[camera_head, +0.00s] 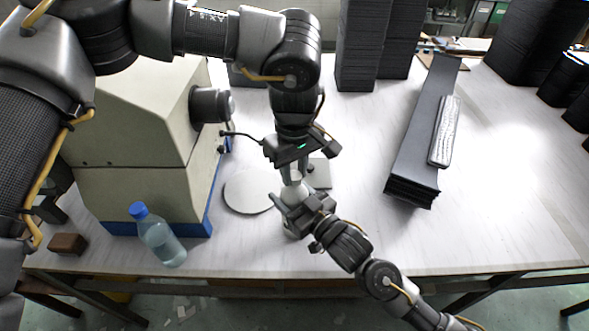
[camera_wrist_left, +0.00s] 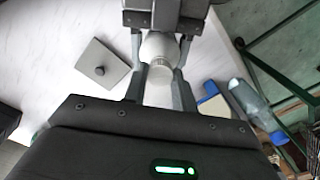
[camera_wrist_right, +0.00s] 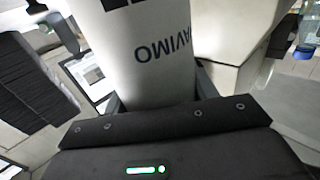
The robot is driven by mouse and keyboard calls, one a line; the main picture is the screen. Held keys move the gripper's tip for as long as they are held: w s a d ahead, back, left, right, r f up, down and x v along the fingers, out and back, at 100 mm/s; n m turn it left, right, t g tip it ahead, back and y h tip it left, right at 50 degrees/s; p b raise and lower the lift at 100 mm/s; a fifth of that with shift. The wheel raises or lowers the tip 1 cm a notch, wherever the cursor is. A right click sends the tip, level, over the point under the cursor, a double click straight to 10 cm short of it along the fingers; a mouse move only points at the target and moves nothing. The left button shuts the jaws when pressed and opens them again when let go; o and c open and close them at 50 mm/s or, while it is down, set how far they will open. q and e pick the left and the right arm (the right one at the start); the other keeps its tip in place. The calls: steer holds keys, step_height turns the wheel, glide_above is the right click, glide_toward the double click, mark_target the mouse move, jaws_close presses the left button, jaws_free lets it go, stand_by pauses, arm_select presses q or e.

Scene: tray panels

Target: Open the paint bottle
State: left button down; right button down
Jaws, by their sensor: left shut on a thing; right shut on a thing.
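The white paint bottle (camera_head: 294,189) stands upright near the table's front edge, mostly hidden by my grippers in the head view. My right gripper (camera_head: 289,207) is shut around its body from the front right; the right wrist view shows the white body (camera_wrist_right: 150,60) with dark printed lettering between the fingers. My left gripper (camera_head: 291,174) points down from above and is shut on the bottle's narrower white top, the cap (camera_wrist_left: 158,84), seen between its fingers in the left wrist view. The rounded shoulder (camera_wrist_left: 160,47) shows beyond the cap. I cannot tell whether the cap has turned.
A beige machine (camera_head: 140,150) with a blue base stands left, a clear water bottle (camera_head: 160,240) in front of it. A grey round plate (camera_head: 248,192) lies beside the paint bottle, a small square plate (camera_head: 320,174) behind. Dark panels (camera_head: 415,150) lie right. The front right table is clear.

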arm_select(q)
steer(key=n, duration=2.5)
steer(key=shift+n, duration=0.4)
steer(key=n, duration=0.7)
steer(key=shift+r, duration=0.1)
steer(key=n, duration=1.2)
steer(key=shift+d+n, duration=0.1)
steer(key=shift+n, duration=0.3)
steer(key=n, duration=0.6)
steer(key=shift+r, duration=0.25)
steer(key=shift+r, duration=0.9)
